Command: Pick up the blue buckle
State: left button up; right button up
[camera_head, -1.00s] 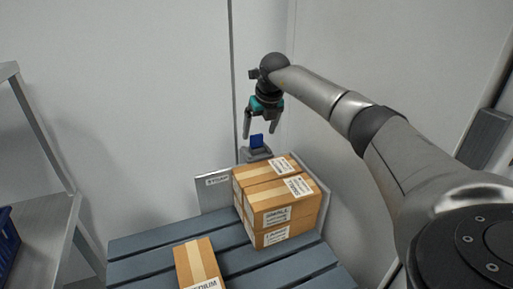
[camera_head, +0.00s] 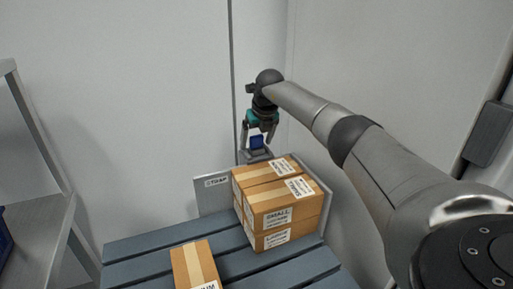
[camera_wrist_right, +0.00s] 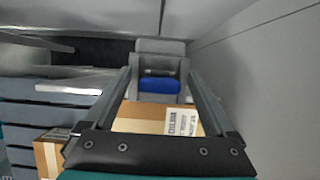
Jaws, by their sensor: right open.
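The blue buckle (camera_head: 257,141) sits on a small grey holder (camera_head: 256,156) behind the stacked boxes. In the right wrist view the buckle (camera_wrist_right: 159,85) shows as a blue block against the grey holder (camera_wrist_right: 160,62), ahead and between the finger lines. My right gripper (camera_head: 257,143) points down, its two fingers open and on either side of the buckle in the head view. In the right wrist view its fingers (camera_wrist_right: 163,78) stand wide apart with nothing gripped. I cannot tell whether a finger touches the buckle. My left gripper is not in view.
Several small cartons (camera_head: 278,204) are stacked on the blue-grey slatted pallet (camera_head: 140,245), close in front of the holder. Another carton (camera_head: 194,264) lies nearer. A sign plate (camera_head: 213,196) stands at the pallet's back edge. Walls close in behind and right. A metal shelf (camera_head: 40,225) is at left.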

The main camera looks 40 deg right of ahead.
jog(key=shift+c, duration=0.3)
grip_shut()
dwell(0.4)
